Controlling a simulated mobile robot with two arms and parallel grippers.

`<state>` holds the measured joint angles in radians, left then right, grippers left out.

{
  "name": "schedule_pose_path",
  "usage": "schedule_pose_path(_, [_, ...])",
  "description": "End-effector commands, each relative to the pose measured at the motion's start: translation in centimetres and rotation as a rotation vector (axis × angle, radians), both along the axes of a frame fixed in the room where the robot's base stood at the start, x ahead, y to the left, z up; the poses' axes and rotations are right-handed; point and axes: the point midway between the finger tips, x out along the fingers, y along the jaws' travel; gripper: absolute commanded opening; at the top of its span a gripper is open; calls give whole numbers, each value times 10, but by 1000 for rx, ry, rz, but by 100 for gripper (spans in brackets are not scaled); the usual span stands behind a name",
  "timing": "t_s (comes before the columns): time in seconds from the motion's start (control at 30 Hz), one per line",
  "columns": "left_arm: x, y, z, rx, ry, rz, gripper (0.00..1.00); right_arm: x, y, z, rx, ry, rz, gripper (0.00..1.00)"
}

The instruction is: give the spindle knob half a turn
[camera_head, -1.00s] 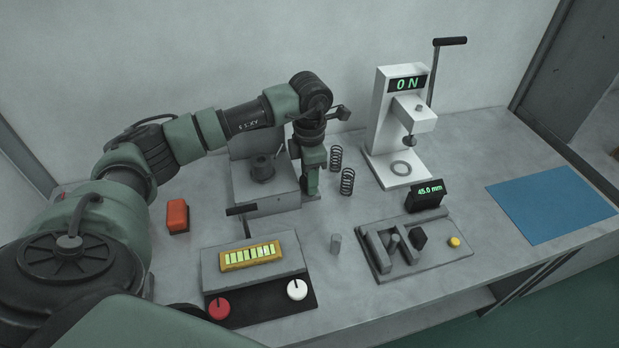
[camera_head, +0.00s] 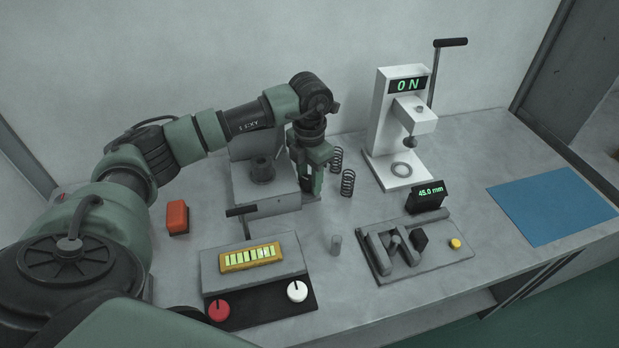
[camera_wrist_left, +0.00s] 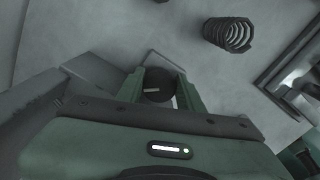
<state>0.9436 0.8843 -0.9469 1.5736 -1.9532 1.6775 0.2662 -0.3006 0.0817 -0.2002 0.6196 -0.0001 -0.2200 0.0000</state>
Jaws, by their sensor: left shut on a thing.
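The spindle knob (camera_wrist_left: 157,86) is a dark round knob with a pale line across its face, in the left wrist view. It sits between the two green fingers of my left gripper (camera_wrist_left: 163,88), which is shut on it. In the head view my left gripper (camera_head: 308,188) points down at the right side of the grey block machine (camera_head: 272,203). My right gripper is not in view.
Two dark coil springs (camera_head: 347,183) stand just right of the gripper. A white press (camera_head: 383,115) reading 0 N is behind them. A gauge fixture (camera_head: 385,268), a small grey cylinder (camera_head: 335,244) and a control box (camera_head: 213,277) lie in front. A blue mat (camera_head: 552,205) is at right.

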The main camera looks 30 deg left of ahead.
Motion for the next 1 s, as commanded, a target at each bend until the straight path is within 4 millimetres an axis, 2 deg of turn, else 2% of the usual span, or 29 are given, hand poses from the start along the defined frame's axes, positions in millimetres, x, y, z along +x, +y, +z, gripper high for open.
schedule_pose_path(0.23, [1, 1, 2, 1, -4, 1, 0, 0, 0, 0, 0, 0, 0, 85])
schedule_pose_path(0.27, [1, 1, 2, 1, -4, 1, 45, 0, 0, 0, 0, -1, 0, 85])
schedule_pose_path(0.3, [1, 1, 2, 1, -4, 1, 56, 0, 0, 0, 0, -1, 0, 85])
schedule_pose_path(0.33, [1, 1, 2, 1, -4, 0, 59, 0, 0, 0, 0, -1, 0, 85])
schedule_pose_path(0.73, [0, 0, 0, 1, -1, -40, 59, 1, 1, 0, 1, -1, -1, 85])
schedule_pose_path(0.87, [0, -1, 1, 0, -1, -154, 59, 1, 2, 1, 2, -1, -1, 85])
schedule_pose_path(1.0, [-1, -2, 1, -1, -1, -347, 59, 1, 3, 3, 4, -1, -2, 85])
